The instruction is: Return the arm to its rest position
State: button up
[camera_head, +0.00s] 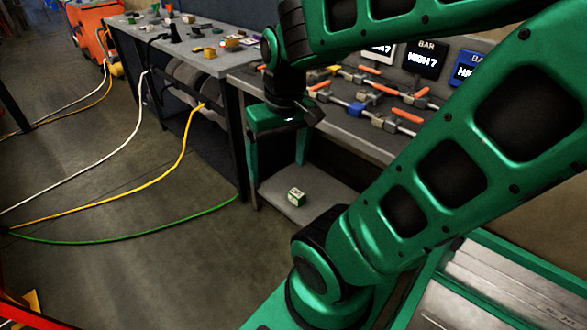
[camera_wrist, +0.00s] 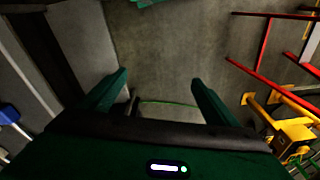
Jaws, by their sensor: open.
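My green gripper (camera_head: 278,160) hangs with its fingers pointing down at the front edge of the grey workbench, below my folded green arm. In the wrist view, the two green fingers of my gripper (camera_wrist: 159,80) stand wide apart. Nothing is between them, and the floor shows past them. My arm's links cover part of the bench in the head view.
A small white-and-green box (camera_head: 296,197) sits on the low grey shelf (camera_head: 325,186). Yellow (camera_head: 182,150), white and green cables cross the open floor at left. Red and yellow frames (camera_wrist: 290,130) show in the wrist view.

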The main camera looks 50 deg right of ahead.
jog(key=s+d+m+g, duration=0.1)
jog(key=s+m, duration=0.1)
jog(key=s, duration=0.4)
jog(key=shift+d+f+g, duration=0.2)
jog(key=shift+d+g, duration=0.1)
jog(key=shift+d, duration=0.05)
dwell(0.6)
